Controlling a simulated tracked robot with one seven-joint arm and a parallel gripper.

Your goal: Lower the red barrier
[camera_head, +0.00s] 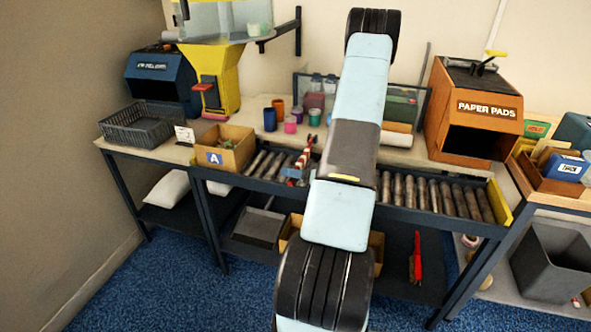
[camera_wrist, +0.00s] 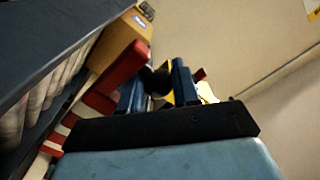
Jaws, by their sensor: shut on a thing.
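The red barrier (camera_head: 306,153) is a red and white striped bar at the roller conveyor, standing steeply with a slight tilt, just left of my arm. In the wrist view its red part (camera_wrist: 118,76) lies beside my left finger, and striped parts show at lower left. My gripper (camera_wrist: 160,86) has blue fingers and is shut on the barrier; a dark piece shows between them and a bit of red beyond the right finger. In the head view my arm hides most of the gripper, and the exact contact is unclear.
A carton marked A (camera_head: 238,158) stands left of the barrier on the roller conveyor (camera_head: 430,194). Several coloured cups (camera_head: 270,119) stand behind it. An orange paper pads box (camera_head: 474,112) is at right, and a dark wire basket (camera_head: 140,126) at far left.

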